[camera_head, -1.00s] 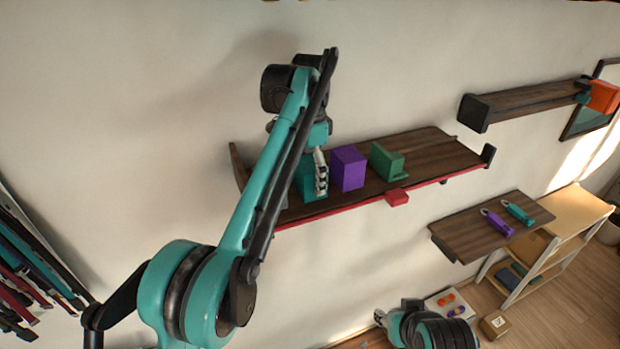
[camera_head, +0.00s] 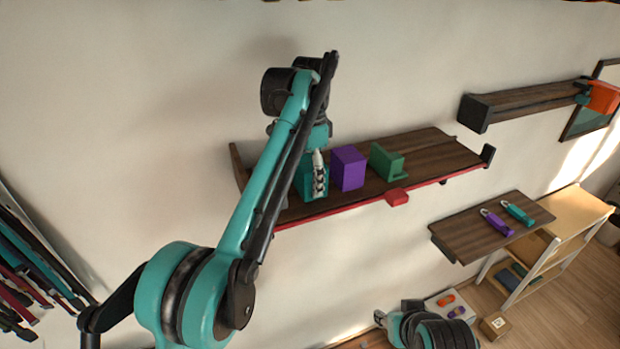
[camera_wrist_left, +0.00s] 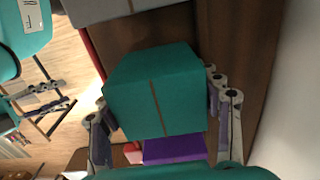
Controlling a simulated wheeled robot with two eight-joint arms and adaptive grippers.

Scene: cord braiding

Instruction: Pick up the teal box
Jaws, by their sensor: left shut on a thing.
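The teal box (camera_head: 305,186) is at the left part of the wooden wall shelf (camera_head: 436,150), partly hidden behind my arm and gripper in the head view. In the left wrist view the teal box (camera_wrist_left: 160,92) sits between the two fingers. My left gripper (camera_head: 319,178) is shut on it, with one finger on each side in the left wrist view (camera_wrist_left: 160,112). Whether the box touches the shelf is hard to tell.
A purple box (camera_head: 348,168) stands just right of the teal box, and a green bookend-like block (camera_head: 386,162) is farther right. A red strip with a red block (camera_head: 397,197) runs along the shelf's front edge. A lower shelf (camera_head: 470,236) holds purple and teal tools.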

